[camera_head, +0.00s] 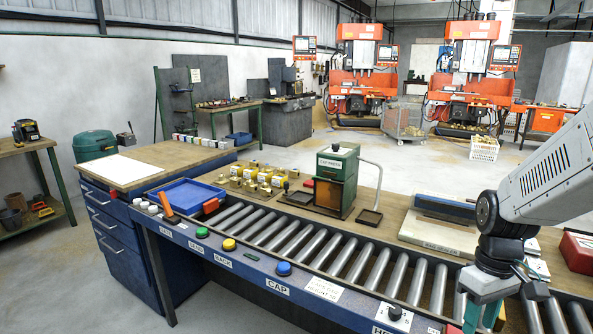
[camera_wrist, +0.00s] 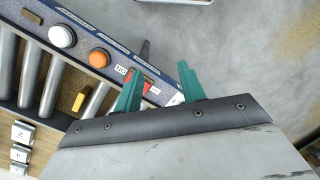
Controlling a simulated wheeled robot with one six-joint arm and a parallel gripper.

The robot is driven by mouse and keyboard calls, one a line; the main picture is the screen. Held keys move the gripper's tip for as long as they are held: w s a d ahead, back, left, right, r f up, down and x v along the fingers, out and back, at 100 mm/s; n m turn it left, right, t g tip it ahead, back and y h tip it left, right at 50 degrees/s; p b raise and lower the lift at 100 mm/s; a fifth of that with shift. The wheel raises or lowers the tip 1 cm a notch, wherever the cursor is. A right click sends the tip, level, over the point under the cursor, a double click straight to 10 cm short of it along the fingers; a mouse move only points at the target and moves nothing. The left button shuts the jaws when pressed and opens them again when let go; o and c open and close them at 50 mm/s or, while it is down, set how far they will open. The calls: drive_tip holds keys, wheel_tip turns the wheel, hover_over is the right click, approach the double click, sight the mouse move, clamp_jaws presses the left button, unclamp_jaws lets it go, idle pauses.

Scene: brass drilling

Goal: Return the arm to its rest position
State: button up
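My arm (camera_head: 545,180) reaches in from the right of the head view, its wrist bent down over the right part of the roller conveyor (camera_head: 345,254). My gripper (camera_head: 487,314) hangs at the bottom right edge there, partly cut off. In the wrist view my gripper (camera_wrist: 160,85) shows two green fingers spread apart with nothing held between them. Below them are the conveyor's blue front rail (camera_wrist: 125,62) and the floor. I cannot tell the exact height above the rail.
A white button (camera_wrist: 62,36) and an orange button (camera_wrist: 99,58) sit on the rail. A small brass piece (camera_wrist: 80,101) lies by the rollers. A green press (camera_head: 335,180), blue tray (camera_head: 186,196) and grey plate fixture (camera_head: 440,231) stand along the bench. Open floor lies at front left.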

drive_tip(key=s+a+r+m+t, duration=0.3)
drive_tip(key=s+a+r, duration=0.7)
drive_tip(key=s+r, duration=0.2)
drive_tip(key=shift+s+r+h, duration=0.25)
drive_tip(key=shift+r+h, duration=0.05)
drive_tip(key=shift+r, duration=0.2)
